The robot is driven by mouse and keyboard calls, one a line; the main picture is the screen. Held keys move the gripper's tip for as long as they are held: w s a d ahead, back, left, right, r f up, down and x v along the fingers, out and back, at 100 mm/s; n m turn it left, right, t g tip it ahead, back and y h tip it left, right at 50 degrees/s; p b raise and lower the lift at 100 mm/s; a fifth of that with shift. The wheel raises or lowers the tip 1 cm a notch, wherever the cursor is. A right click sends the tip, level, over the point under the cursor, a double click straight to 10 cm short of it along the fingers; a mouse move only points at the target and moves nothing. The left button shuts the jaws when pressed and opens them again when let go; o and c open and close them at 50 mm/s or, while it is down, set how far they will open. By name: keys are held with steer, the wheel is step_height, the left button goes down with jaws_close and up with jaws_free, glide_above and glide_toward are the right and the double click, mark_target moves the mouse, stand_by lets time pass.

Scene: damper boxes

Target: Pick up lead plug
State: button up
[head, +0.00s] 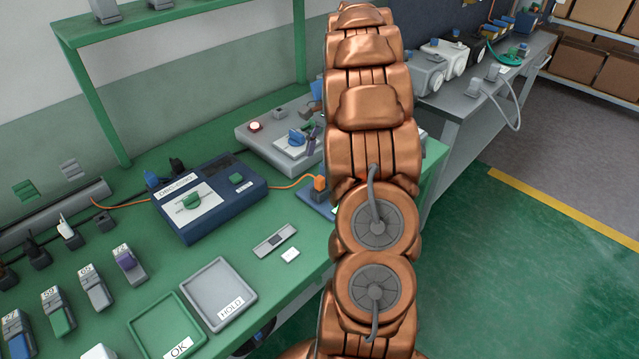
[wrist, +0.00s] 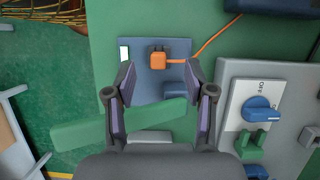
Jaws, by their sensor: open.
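The lead plug appears to be the orange plug (wrist: 158,58) on an orange cable. It sits at the far part of a blue-grey plate (wrist: 145,80) in the wrist view. The plug also shows in the head view (head: 320,184), just left of my arm, which partly covers the plate (head: 312,197). My gripper (wrist: 160,72) is open and empty, its two dark fingers with purple pads spread over the plate. The plug lies between and slightly beyond the fingertips in the picture, with no visible contact. My arm hides most of the gripper in the head view.
The cable runs to a dark blue tester box (head: 208,197). A grey unit with a blue knob (wrist: 258,110) stands close right of my gripper. A green bar (wrist: 75,134) crosses beneath the fingers. Trays (head: 218,292) and several small dampers lie left on the green bench.

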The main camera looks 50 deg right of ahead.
mark_target(320, 178)
steer(key=shift+s+d+f+m+p, duration=0.15)
steer(key=shift+d+f+p, duration=0.1)
steer(key=shift+f, duration=0.6)
steer(key=shift+w+d+f+m+p, duration=0.15)
steer(key=shift+d+f, duration=0.1)
steer(key=shift+f, duration=0.6)
steer(key=shift+s+a+f+p, duration=0.25)
steer(key=shift+f+p, duration=0.15)
steer(key=shift+f, duration=0.2)
steer(key=shift+p+x, duration=0.55)
steer(key=shift+x, duration=1.35)
steer(key=shift+w+d, duration=0.1)
steer(key=shift+d, duration=0.1)
jaws_close()
